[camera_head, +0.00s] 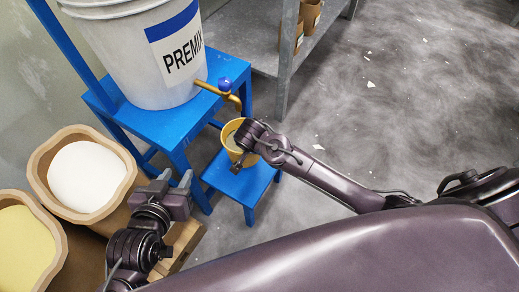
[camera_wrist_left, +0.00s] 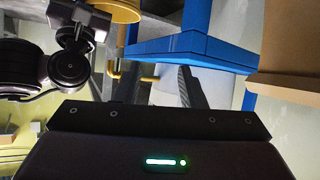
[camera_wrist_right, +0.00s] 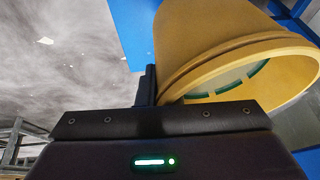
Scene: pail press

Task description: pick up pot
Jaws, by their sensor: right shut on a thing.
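The yellow pot (camera_head: 229,153) is over the low blue step (camera_head: 249,188), below the brass tap (camera_head: 219,93); I cannot tell whether it touches the step. In the right wrist view the pot (camera_wrist_right: 205,40) is large, with green marks inside its rim. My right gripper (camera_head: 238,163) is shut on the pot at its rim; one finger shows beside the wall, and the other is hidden. My left gripper (camera_head: 176,181) is open and empty, left of the step. Its two fingers show apart in the left wrist view (camera_wrist_left: 160,88).
A white bucket (camera_head: 130,55) marked PREMIX stands on the taller blue stand (camera_head: 171,125). Brown tubs of white powder (camera_head: 87,177) and yellow powder (camera_head: 24,244) stand at left. A grey shelf (camera_head: 245,40) is behind. The floor (camera_head: 400,110) at right is open, with small scraps.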

